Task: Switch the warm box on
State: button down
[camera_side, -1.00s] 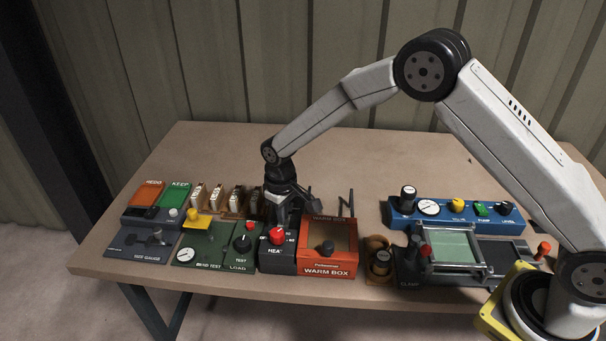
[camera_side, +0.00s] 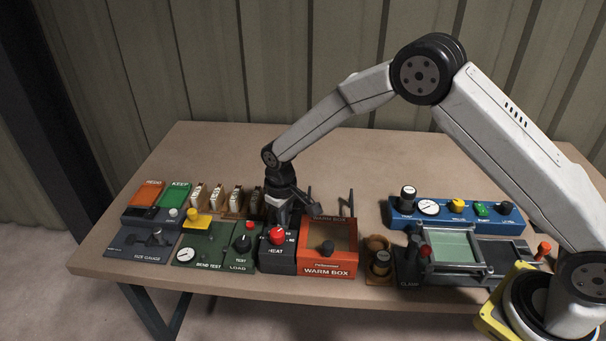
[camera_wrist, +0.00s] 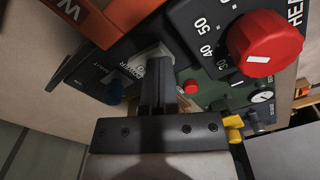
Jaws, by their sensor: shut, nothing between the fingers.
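The warm box (camera_side: 330,271) is an orange box with a window and a dark knob, at the table's front middle. Its orange side also shows in the wrist view (camera_wrist: 98,22). Left of it stands a dark heat unit (camera_side: 277,262) with a red knob (camera_side: 277,236); that knob is large in the wrist view (camera_wrist: 264,43). My gripper (camera_side: 284,220) points down behind the red knob, its tips partly hidden. In the wrist view my shut, empty gripper (camera_wrist: 158,68) reaches a small pale piece beside the lettering POWER; I cannot tell whether they touch.
A green bend test panel (camera_side: 205,245) with a yellow part stands left of the heat unit. A clamp fixture (camera_side: 450,248) and a blue panel (camera_side: 455,217) stand to the right. Upright wooden blocks (camera_side: 217,196) are behind left. The table's back is clear.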

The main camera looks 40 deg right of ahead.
jog(key=shift+f, duration=0.3)
jog(key=shift+r, duration=0.1)
dwell(0.3)
jog(key=shift+r, duration=3.4)
jog(key=shift+s+d+r, duration=0.25)
jog(key=shift+s+d, duration=0.05)
jog(key=s+d+r+m+t, duration=0.1)
jog(key=s+d, duration=0.4)
jog(key=s, duration=0.6)
jog(key=s+d+r+m+t, duration=0.1)
jog(key=s+d+r+m, duration=0.1)
jog(key=s+d, duration=0.4)
jog(key=s+r, duration=0.1)
jog(key=s, duration=0.4)
jog(key=shift+s+d+r+t, duration=0.15)
jog(key=shift+s+d+t, duration=0.05)
jog(key=shift+t, duration=0.1)
